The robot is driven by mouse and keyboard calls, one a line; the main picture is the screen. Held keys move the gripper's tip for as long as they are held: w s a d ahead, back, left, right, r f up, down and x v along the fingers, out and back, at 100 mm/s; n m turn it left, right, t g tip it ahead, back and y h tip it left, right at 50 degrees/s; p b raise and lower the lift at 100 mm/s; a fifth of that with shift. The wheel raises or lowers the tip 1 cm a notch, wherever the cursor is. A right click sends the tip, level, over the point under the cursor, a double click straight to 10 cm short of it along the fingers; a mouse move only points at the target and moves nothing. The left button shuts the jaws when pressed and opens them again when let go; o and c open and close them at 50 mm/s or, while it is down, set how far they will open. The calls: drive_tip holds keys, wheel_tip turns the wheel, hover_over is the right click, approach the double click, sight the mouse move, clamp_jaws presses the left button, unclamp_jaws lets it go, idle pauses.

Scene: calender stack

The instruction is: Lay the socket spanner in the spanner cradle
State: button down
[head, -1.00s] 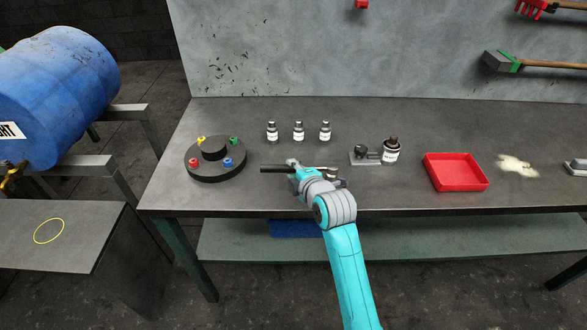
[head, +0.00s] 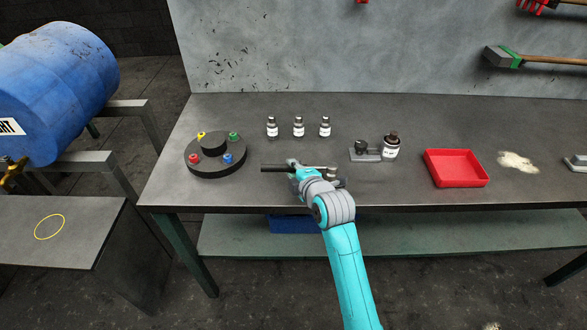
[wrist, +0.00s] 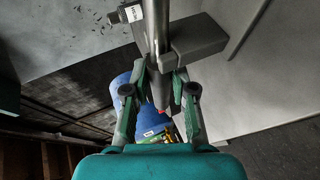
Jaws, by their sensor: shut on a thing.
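My gripper (wrist: 161,85) is shut on the socket spanner, seen in the wrist view with its metal shaft (wrist: 156,30) running up the picture between the fingers. In the head view the spanner's black handle (head: 277,168) points left above the bench, just left of my gripper (head: 297,171). The shaft continues right, partly hidden by my wrist. A grey block (wrist: 197,40), seemingly the spanner cradle, sits beside the shaft in the wrist view. In the head view only a bit of it (head: 341,183) shows behind my wrist. I cannot tell whether shaft and block touch.
A dark round stand with coloured knobs (head: 215,160) is left of the spanner. Several small bottles (head: 298,128) stand behind it.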

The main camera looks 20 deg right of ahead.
drive_tip(key=shift+c, duration=1.2)
unclamp_jaws()
drive_tip(key=shift+v, duration=4)
